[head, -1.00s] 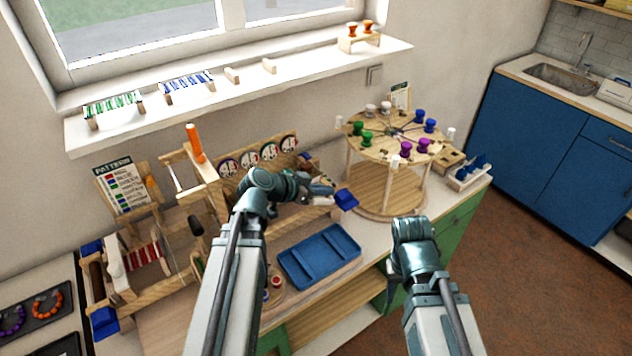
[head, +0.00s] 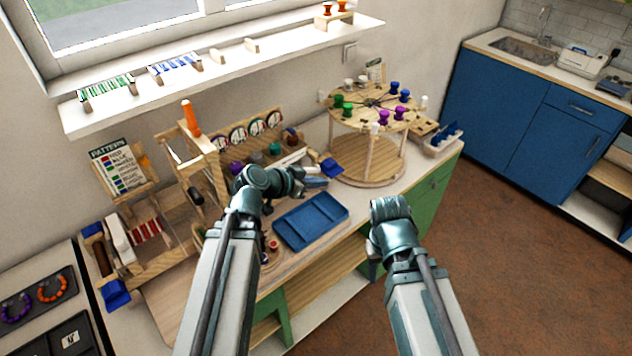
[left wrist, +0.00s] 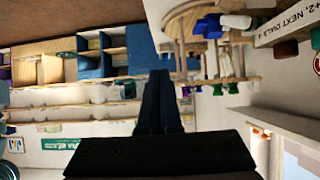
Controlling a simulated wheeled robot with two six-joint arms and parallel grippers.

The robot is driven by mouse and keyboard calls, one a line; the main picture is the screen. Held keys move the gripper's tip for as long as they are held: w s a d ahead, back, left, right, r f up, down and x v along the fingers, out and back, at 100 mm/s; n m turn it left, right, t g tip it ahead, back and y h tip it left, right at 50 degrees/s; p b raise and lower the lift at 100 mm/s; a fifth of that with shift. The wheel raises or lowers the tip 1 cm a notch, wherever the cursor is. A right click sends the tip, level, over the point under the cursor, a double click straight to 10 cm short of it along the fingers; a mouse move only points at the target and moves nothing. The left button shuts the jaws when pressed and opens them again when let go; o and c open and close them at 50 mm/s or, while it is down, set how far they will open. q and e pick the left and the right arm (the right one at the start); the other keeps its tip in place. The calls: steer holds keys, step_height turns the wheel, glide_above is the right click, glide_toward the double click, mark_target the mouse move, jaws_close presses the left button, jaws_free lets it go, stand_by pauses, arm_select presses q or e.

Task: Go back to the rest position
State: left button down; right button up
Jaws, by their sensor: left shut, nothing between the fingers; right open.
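My left gripper (head: 318,184) reaches right from its wrist over the bench, above the back of the blue tray (head: 345,213). In the left wrist view its dark fingers (left wrist: 160,100) are together, with nothing between them. My right gripper (head: 376,262) points down at the bench's front edge, right of the tray. It is open, though its fingertips are mostly hidden behind its wrist. I see nothing held in it.
A round wooden stand (head: 372,172) with coloured spools is behind the grippers. A wooden frame with an orange handle (head: 190,118) and a pattern card (head: 118,165) stand left. Brown floor (head: 500,240) is clear at right.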

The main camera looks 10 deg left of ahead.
arm_select(q)
steer(key=shift+d, duration=0.1)
stand_by(0.3)
steer(key=s+d+f+n+g+y, duration=0.1)
steer(key=s+d+f+g+y, duration=0.2)
steer(key=s, duration=0.5)
steer(key=s+d+f+n+g+y, duration=0.2)
steer(key=s+d+f+g+y, duration=0.2)
steer(key=s, duration=0.5)
step_height(320, 180, down, 3)
steer(key=g+y, duration=0.1)
steer(key=g, duration=0.1)
steer(key=shift+d+f+n+g, duration=0.15)
steer(key=shift+d+n+g, duration=0.1)
steer(key=shift+n+g, duration=0.05)
steer(key=c, duration=1.5)
jaws_free()
steer(key=shift+c, duration=0.2)
